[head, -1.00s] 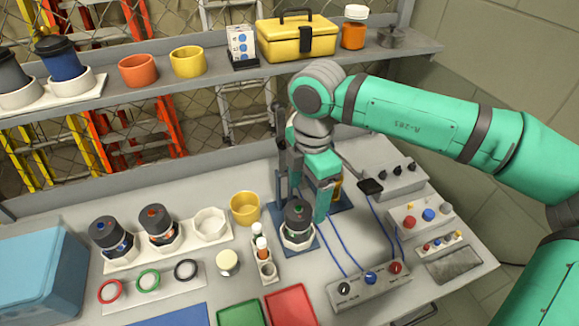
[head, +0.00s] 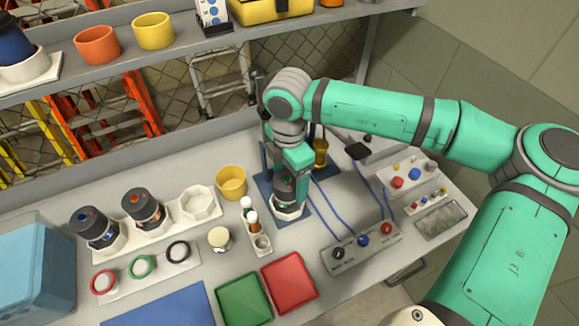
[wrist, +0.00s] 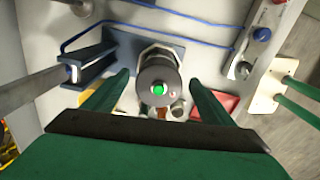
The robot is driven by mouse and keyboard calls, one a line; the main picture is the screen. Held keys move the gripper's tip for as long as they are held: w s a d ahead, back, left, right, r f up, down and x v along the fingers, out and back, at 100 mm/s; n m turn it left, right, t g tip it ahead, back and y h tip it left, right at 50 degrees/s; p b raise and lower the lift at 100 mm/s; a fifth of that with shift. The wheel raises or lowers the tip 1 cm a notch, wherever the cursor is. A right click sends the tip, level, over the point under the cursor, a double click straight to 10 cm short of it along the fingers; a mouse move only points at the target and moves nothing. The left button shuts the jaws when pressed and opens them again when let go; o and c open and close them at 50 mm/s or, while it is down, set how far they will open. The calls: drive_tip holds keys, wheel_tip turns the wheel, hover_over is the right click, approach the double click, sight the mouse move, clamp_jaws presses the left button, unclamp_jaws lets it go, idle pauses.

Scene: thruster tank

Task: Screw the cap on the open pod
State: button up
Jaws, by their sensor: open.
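A pod (head: 283,191) with a dark round top stands upright in a white hexagonal seat (head: 289,211) on the blue fixture (head: 312,211). In the wrist view its dark top (wrist: 158,86) has a green centre. I cannot tell whether the top is seated fully. My gripper (head: 290,184) is over this pod, pointing down. In the wrist view its two green fingers (wrist: 160,77) are apart, one on each side of the top, with visible gaps. The head view hides part of the pod behind the gripper.
Two dark-topped pods, blue-marked (head: 95,230) and red-marked (head: 143,207), stand in a white rack beside an empty seat (head: 198,203). A yellow cup (head: 231,182), small vials (head: 250,215) and a control box (head: 361,247) are near. Green (head: 244,299) and red trays (head: 289,282) lie in front.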

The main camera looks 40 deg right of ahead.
drive_tip(key=shift+f, duration=0.55)
drive_tip(key=c, duration=1.1)
drive_tip(key=shift+o, duration=1.1)
drive_tip(key=shift+c, duration=0.9)
drive_tip(key=m, duration=0.7)
drive_tip(key=shift+w, duration=0.15)
